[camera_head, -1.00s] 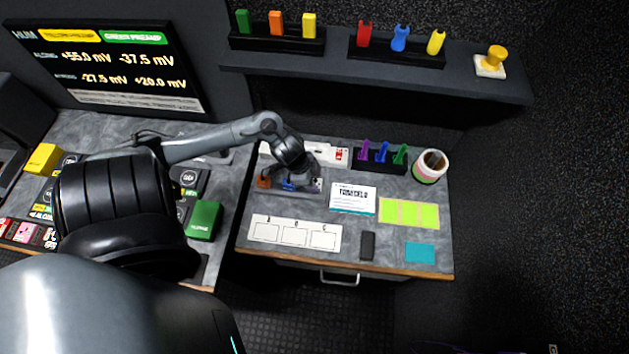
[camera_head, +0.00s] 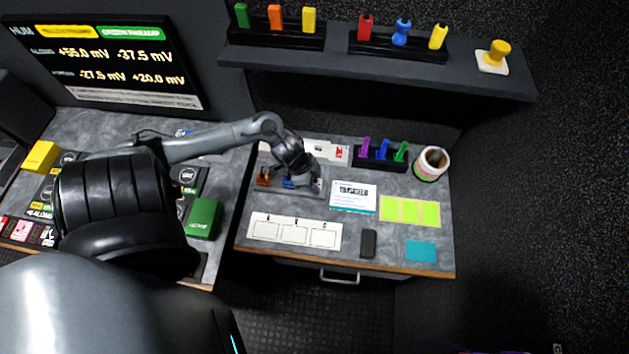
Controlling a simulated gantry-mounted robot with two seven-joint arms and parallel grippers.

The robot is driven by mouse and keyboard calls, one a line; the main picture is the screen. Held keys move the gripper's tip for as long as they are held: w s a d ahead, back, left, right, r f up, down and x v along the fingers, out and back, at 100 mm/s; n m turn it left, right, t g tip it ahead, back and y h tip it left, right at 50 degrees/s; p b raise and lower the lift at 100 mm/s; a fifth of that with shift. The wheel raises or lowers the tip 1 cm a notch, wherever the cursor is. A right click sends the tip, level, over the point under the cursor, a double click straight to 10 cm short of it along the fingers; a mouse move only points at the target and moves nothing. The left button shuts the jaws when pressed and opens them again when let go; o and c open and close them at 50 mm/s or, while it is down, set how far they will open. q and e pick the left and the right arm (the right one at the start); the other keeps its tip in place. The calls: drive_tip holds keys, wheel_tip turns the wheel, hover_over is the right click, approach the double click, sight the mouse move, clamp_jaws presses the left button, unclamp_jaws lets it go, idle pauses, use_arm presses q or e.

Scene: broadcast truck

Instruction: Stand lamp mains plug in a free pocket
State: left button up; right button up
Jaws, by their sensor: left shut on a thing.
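My left gripper (camera_head: 303,183) reaches in from the left and points down, low over the back left of the right-hand desk. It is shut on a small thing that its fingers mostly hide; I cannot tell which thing. A small blue piece (camera_head: 287,184) shows right beside the fingers, and an orange piece (camera_head: 263,180) stands just left of it. Both are at a low grey strip (camera_head: 290,192), whose pockets are too small and covered to make out. I cannot pick out the lamp mains plug for certain. My right gripper is not in view.
A black rack (camera_head: 380,164) with purple, blue and green pieces stands right of the gripper, beside a striped cup (camera_head: 431,163). A white card (camera_head: 353,197), yellow-green notes (camera_head: 409,211) and a three-box sheet (camera_head: 294,231) lie in front. A shelf (camera_head: 470,80) overhangs the back.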

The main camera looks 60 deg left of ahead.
use_arm(q)
drive_tip(key=shift+f, duration=0.45)
drive_tip(key=o, duration=1.2)
drive_tip(key=shift+c, duration=0.2)
drive_tip(key=p+v, duration=0.3)
drive_tip(key=v, duration=0.8)
drive_tip(key=shift+f, duration=0.1)
